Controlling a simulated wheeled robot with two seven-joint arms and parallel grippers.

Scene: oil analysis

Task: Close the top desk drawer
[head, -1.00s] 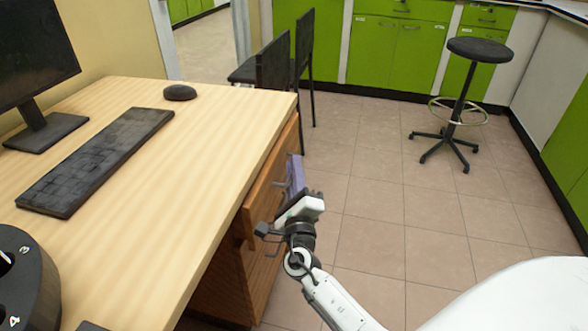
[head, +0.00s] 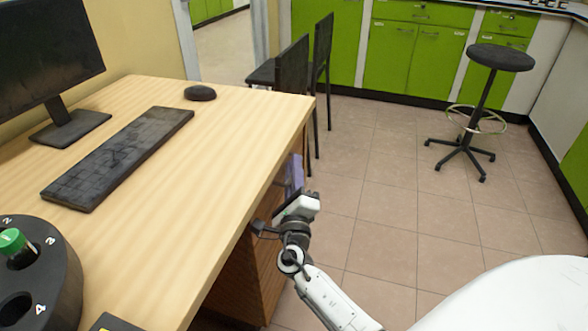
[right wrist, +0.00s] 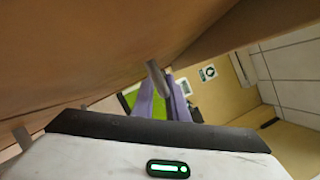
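The wooden desk (head: 215,150) fills the left of the head view. Its brown drawer side (head: 240,278) lies under the tabletop edge, and the drawer fronts are mostly hidden by that edge and my right arm. My right gripper (head: 300,203) is beside the desk's drawer side, just below tabletop level. Whether it touches the top drawer cannot be told. In the right wrist view a brown wooden surface (right wrist: 90,50) fills the upper left, close by, with a grey metal handle (right wrist: 157,78) on it. My left gripper is out of view.
A monitor (head: 45,60), keyboard (head: 120,158), mouse (head: 200,92) and dark round rack (head: 60,285) with a green-capped vial (head: 12,242) stand on the desk. Black chairs (head: 292,80) are beyond it. A stool (head: 478,110) stands right; the floor between is clear.

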